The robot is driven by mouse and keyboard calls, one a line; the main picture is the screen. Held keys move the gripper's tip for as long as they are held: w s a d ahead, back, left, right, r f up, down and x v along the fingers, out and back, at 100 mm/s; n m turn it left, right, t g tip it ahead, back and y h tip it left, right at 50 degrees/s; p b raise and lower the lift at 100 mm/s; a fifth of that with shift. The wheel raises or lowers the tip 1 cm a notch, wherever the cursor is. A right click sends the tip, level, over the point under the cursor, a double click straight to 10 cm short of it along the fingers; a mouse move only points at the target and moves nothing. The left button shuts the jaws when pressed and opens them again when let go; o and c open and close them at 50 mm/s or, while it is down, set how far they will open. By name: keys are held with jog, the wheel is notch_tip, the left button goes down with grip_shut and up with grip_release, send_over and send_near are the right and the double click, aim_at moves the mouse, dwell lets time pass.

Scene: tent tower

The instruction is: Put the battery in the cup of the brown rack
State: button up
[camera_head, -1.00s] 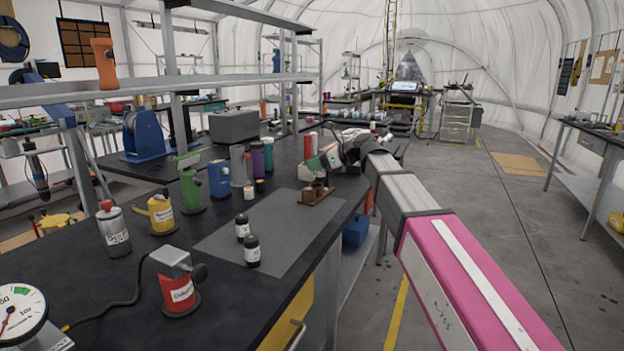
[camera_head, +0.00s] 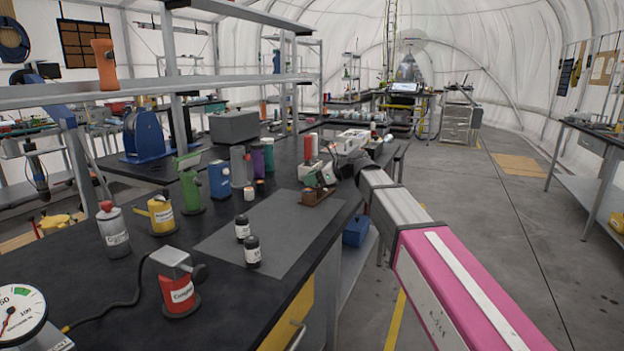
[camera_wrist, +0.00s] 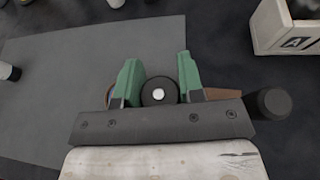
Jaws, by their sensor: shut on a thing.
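My gripper (camera_wrist: 158,88) has green fingers and is shut on the battery (camera_wrist: 158,92), a dark round cylinder with a pale disc in its end. In the head view my gripper (camera_head: 322,176) is low over the brown rack (camera_head: 320,198), near the right edge of the grey mat. In the wrist view the brown rack (camera_wrist: 224,93) shows beneath and beside the fingers, mostly hidden by my gripper. I cannot tell whether the battery's lower end is inside the cup or above it.
A dark round cylinder (camera_wrist: 270,103) is right of my gripper. A white box (camera_wrist: 288,28) stands beyond. Several coloured canisters stand left of the mat. The bench's front edge is near my arm.

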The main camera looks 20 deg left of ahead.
jog(key=o, duration=1)
jog(key=shift+d+r, duration=0.15)
jog(key=shift+d, duration=0.05)
jog(key=v, duration=1.1)
jog(key=shift+d+r, duration=0.1)
jog(key=shift+d, duration=0.25)
